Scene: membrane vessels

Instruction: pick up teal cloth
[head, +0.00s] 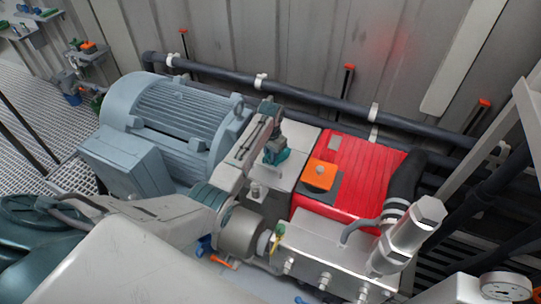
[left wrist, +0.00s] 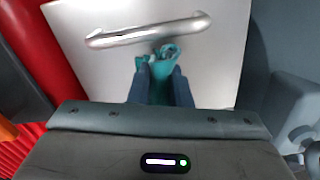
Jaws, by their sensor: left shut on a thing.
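The teal cloth (head: 277,155) is crumpled between the fingers of my left gripper (head: 274,150). In the left wrist view the cloth (left wrist: 161,68) bunches up between the two dark fingertips of the gripper (left wrist: 159,84), which is shut on it. The gripper points down over a light grey panel (head: 292,136) between the motor and the red cover. A bare metal handle (left wrist: 150,30) on that panel lies just past the cloth. I cannot tell whether the cloth touches the panel. My right gripper is not in view.
A large blue-grey motor (head: 180,110) stands to the left. A red ribbed cover (head: 375,170) with an orange block (head: 319,174) on it is to the right. A metal manifold (head: 325,265) stands in front. Dark pipes (head: 310,97) run along the back wall.

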